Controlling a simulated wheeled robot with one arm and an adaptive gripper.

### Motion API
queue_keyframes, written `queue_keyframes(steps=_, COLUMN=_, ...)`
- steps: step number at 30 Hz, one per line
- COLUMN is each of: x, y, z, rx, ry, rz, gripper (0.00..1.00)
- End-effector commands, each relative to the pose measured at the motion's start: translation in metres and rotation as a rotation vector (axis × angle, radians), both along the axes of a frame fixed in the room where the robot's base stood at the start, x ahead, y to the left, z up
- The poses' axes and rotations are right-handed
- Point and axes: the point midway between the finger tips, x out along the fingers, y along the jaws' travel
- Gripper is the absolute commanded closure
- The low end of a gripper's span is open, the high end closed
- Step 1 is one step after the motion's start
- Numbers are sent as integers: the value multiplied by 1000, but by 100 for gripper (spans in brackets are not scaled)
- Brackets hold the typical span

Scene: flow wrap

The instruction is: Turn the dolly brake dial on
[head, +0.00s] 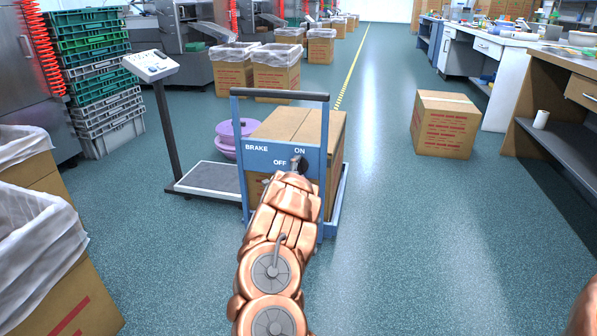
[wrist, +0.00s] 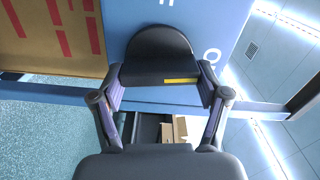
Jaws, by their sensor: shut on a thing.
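The brake dial (head: 304,166) is a dark knob on the blue panel (head: 257,172) of the dolly, below the word ON and right of OFF. My gripper (head: 297,163) reaches it from the front and partly hides it. In the wrist view the black dial (wrist: 158,52) sits between my fingertips (wrist: 160,78), which are shut on both ends of its grip bar. A yellow pointer stripe lies on the right half of the bar, towards the side where part of a white label shows. The dolly (head: 333,205) carries a cardboard box (head: 332,160).
A floor scale (head: 210,178) with a post display (head: 150,66) stands left of the dolly, and purple reels (head: 236,130) behind it. A closed carton (head: 446,125) is on the right. Lined boxes (head: 75,275) are at the near left. The floor right of the dolly is clear.

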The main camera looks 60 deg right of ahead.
Motion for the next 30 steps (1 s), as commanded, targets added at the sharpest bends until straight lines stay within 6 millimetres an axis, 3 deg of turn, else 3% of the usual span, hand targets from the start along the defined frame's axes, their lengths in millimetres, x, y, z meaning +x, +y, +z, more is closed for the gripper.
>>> queue_keyframes(steps=7, x=-1, y=-1, z=0, rx=2, ry=-2, rz=-3, gripper=60)
queue_keyframes(steps=8, x=-1, y=-1, z=0, rx=2, ry=-2, rz=-3, gripper=23)
queue_keyframes(steps=15, x=-1, y=0, z=0, rx=1, ry=-1, rz=-1, gripper=0)
queue_keyframes(steps=30, x=-3, y=7, z=0, rx=3, ry=-1, rz=0, gripper=0)
